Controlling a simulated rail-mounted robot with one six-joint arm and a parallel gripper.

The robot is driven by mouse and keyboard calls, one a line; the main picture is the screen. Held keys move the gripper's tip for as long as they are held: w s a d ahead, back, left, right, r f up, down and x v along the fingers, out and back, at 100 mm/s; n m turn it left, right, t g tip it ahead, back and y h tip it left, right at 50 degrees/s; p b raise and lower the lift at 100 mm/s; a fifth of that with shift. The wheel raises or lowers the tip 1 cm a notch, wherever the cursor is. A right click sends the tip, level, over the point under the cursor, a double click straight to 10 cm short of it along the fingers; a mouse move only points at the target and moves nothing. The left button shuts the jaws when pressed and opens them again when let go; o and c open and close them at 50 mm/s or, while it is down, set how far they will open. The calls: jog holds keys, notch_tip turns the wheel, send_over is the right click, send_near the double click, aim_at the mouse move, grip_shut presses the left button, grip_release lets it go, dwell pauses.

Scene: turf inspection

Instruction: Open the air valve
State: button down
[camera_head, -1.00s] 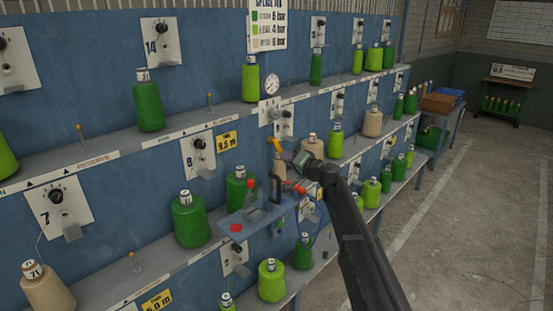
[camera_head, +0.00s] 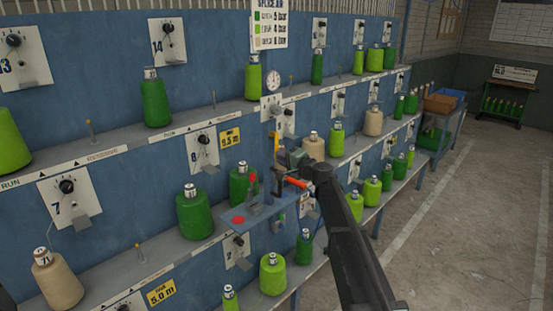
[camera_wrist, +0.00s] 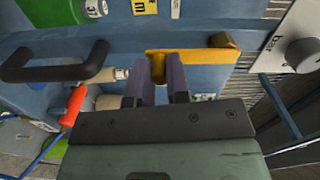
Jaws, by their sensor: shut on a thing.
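The air valve's yellow lever (camera_wrist: 215,56) lies across the top middle of the wrist view, its right end over a rounded yellow hub. My gripper (camera_wrist: 161,78) has its two purple-grey fingers shut on the lever's left part. In the head view the lever shows as a small yellow piece (camera_head: 277,140) on the blue wall, below the round gauge (camera_head: 272,81). My gripper (camera_head: 288,160) is right at it there, its fingertips mostly hidden by the wrist.
A black bar handle (camera_wrist: 60,70) and a red-handled tool (camera_wrist: 73,105) are close left of my fingers. A blue tray with a red spot (camera_head: 238,220) juts out below. Yarn cones such as a tan one (camera_head: 313,146) stand nearby on shelves.

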jog(key=c, duration=1.1)
grip_release()
jog(key=v, duration=1.1)
jog(key=s+f+n+g+h, duration=0.2)
jog(key=s+f+n+g, duration=0.15)
jog(key=s+f, duration=0.4)
jog(key=s+f+n+g+h, duration=0.25)
jog(key=s+f+g, duration=0.25)
jog(key=s, duration=0.5)
jog(key=s+d+f+g+h+b, duration=0.1)
jog(key=s+d+f+g+h, duration=0.1)
jog(key=s, duration=0.7)
jog(key=s+d+f+n+g+h+b, duration=0.1)
jog(key=s+d+f+h, duration=0.3)
jog(key=s, duration=0.6)
jog(key=shift+s+d+f+g+h, duration=0.3)
jog(key=shift+d+g+h, duration=0.35)
jog(key=shift+d+h, duration=0.4)
